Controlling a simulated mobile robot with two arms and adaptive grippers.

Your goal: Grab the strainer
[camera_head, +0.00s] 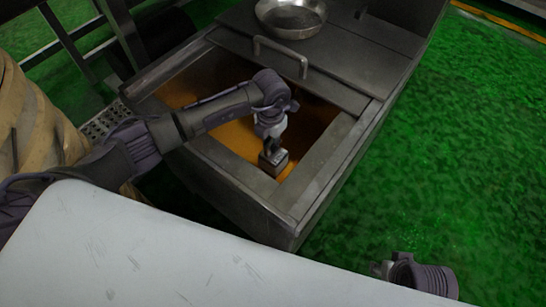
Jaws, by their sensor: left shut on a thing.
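My left gripper (273,158) points down into the open front part of a metal tank (225,164), close to its front wall. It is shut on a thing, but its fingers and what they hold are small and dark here. A grey blocky metal piece shows at the fingertips. No strainer shows clearly in the tank, and I cannot make out its shape at the gripper.
Orange-brown liquid or surface (238,137) shows inside the tank. A lid with a bar handle (280,54) covers the tank's back part, and a round metal bowl (291,28) stands on it. Green floor (460,150) is clear on the right. Metal rails stand at upper left.

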